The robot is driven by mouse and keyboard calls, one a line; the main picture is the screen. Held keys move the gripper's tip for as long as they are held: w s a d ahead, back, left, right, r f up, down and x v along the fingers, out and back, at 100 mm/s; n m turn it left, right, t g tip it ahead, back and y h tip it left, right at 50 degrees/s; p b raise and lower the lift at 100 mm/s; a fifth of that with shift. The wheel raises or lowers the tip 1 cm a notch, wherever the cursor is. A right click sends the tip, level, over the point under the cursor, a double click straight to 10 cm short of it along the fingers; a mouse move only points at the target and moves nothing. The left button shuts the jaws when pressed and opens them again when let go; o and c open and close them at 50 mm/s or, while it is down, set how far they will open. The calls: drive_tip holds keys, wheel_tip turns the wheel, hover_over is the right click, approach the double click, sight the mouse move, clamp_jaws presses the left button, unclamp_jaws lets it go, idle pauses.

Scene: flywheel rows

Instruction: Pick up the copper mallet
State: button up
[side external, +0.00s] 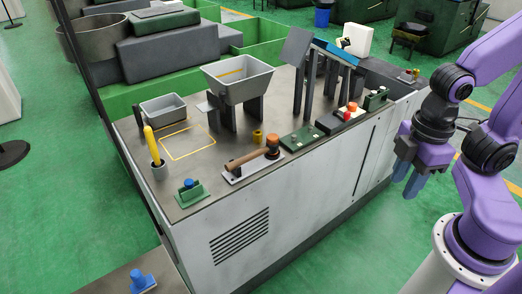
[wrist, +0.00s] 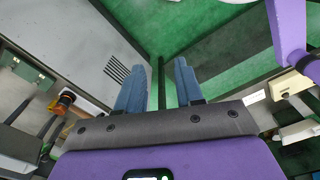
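The copper mallet (side external: 272,144) lies on a pale base plate (side external: 236,178) near the front edge of the grey workbench in the side external view. Its copper-coloured head is at the right end and its brown wooden handle points left. My gripper (side external: 405,181) hangs in the air off the bench's right side, well apart from the mallet, with its blue fingers pointing down. In the wrist view my gripper (wrist: 160,84) has its two fingers spread with nothing between them. A small orange part at the left there is too unclear to name as the mallet.
Along the bench stand a grey hopper (side external: 239,80), a small grey bin (side external: 163,109), a yellow-handled tool in a cup (side external: 158,172), a green block with blue knob (side external: 189,190), a green plate (side external: 301,139) and a red button (side external: 348,115). Open floor lies between bench and arm.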

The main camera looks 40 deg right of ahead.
drive_tip(key=w+a+f+t+y, duration=0.1)
drive_tip(key=w+a+f+y, duration=0.15)
drive_tip(key=a, duration=0.25)
drive_tip(key=w+a+f+y, duration=0.1)
drive_tip(key=w+a+f, duration=0.2)
drive_tip(key=a+f, duration=0.15)
drive_tip(key=n+t+h, duration=0.3)
drive_tip(key=n+t, duration=0.3)
drive_tip(key=t, duration=0.9)
approach(261, 153)
drive_tip(key=shift+y, duration=0.25)
drive_tip(key=w, duration=0.3)
drive_tip(key=w+a, duration=0.1)
drive_tip(key=w, duration=0.1)
drive_tip(key=shift+w+f, duration=0.3)
drive_tip(key=shift+w, duration=0.05)
drive_tip(key=w, duration=0.2)
drive_tip(key=w+f, duration=0.1)
drive_tip(key=w, duration=0.1)
drive_tip(key=shift+d, duration=0.35)
drive_tip(key=shift+w+f, duration=0.2)
drive_tip(key=shift+w, duration=0.45)
